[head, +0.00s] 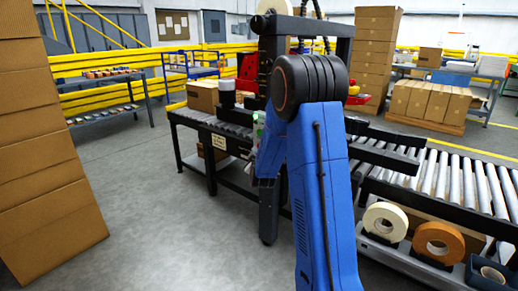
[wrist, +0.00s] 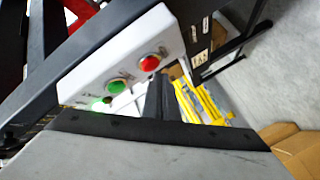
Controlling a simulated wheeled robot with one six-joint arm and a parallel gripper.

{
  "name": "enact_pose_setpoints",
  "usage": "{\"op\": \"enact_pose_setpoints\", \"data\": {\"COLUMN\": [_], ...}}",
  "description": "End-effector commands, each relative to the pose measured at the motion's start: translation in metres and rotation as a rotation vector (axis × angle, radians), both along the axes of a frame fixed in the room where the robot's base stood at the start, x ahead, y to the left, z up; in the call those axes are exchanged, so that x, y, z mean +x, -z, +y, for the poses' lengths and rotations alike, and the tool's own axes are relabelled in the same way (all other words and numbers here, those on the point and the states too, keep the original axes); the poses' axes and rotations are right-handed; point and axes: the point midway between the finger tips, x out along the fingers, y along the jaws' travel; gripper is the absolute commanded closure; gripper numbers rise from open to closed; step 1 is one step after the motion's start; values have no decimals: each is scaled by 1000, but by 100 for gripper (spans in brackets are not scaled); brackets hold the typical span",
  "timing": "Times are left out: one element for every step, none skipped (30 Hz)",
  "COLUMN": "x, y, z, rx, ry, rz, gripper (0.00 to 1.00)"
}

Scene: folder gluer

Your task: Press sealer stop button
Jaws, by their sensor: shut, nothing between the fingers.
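In the wrist view a white control box (wrist: 150,35) is tilted across the upper middle. It bears a red button (wrist: 149,63), and a green button (wrist: 117,85) lower left of it. A small dark knob or hole sits below the green one, too small to tell. My gripper (wrist: 162,88) shows as dark fingers close together, shut and empty, just below the red button in the picture; I cannot tell the gap in depth. In the head view the carton sealer's black frame (head: 300,24) stands behind my blue arm, which hides my gripper and the buttons.
A roller conveyor (head: 450,175) runs right from the sealer, with tape rolls (head: 438,242) on a shelf below. A carton (head: 202,96) sits on the left conveyor end. Stacked cardboard (head: 45,150) stands at the left. The floor (head: 165,215) between is clear.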

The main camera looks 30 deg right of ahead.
Motion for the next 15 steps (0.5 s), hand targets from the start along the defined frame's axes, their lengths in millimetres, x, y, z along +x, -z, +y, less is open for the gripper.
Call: {"op": "enact_pose_setpoints", "data": {"x": [0, 1, 1, 2, 2, 2, 2, 2, 2, 2, 2, 2, 2, 2, 2], "y": [0, 0, 0, 0, 0, 0, 0, 0, 0, 0, 0, 0, 0, 0, 0], "z": [-2, -3, -4, -5, -5, -5, -6, -6, -5, -6, -6, -6, -6, -6, -6], "rx": [0, 0, 0, 0, 0, 0, 0, 0, 0, 0, 0, 0, 0, 0, 0], "ry": [0, 0, 0, 0, 0, -1, -1, -1, -1, -1, 0, 0, 0, 0, 0], "rz": [0, 0, 0, 0, 0, -1, -1, -1, -1, -1, 0, 0, 0, 0, 0], "gripper": [100, 100, 100, 100, 100, 100, 100, 100, 100, 100, 100, 100, 100, 100, 100]}}
